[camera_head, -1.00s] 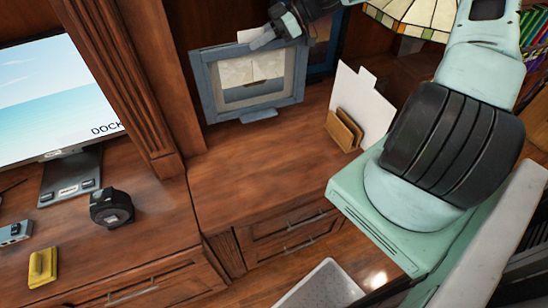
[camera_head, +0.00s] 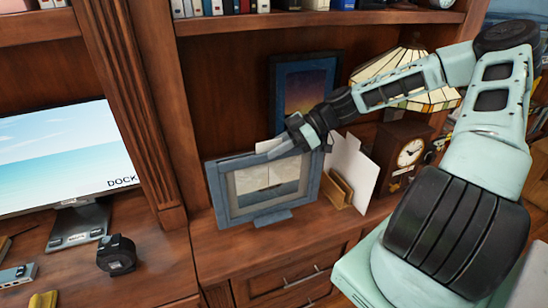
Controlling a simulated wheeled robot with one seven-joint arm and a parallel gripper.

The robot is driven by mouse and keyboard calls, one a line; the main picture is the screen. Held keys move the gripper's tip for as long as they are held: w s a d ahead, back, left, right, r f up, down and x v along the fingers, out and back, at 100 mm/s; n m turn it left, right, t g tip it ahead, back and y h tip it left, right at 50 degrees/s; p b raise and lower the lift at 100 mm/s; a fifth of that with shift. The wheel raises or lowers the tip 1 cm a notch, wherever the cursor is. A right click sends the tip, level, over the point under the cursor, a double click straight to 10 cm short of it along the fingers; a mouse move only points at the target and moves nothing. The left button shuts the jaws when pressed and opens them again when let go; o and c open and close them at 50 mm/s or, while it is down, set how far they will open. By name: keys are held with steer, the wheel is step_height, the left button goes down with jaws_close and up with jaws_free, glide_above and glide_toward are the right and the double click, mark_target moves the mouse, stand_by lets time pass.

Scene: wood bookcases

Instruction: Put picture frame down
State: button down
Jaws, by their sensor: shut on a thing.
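My gripper (camera_head: 283,148) reaches in from the right and is shut on the top edge of the picture frame. The far finger and the back of the frame are hidden.
A letter holder (camera_head: 340,188) with white paper stands close to the right. Behind are a blue-framed picture (camera_head: 303,85), a stained-glass lamp (camera_head: 440,98) and a clock (camera_head: 410,152). A monitor (camera_head: 65,160) and black tape dispenser (camera_head: 117,256) stand left of a wooden post.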

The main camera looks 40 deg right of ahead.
mark_target(285, 165)
steer(key=shift+f+p, duration=0.9)
steer(key=shift+f, duration=2.95)
steer(key=c, duration=1.3)
jaws_free()
steer(key=shift+s+d, duration=0.1)
steer(key=shift+d, duration=0.25)
steer(key=b+v, duration=0.4)
steer(key=v, duration=0.7)
steer(key=shift+r, duration=0.3)
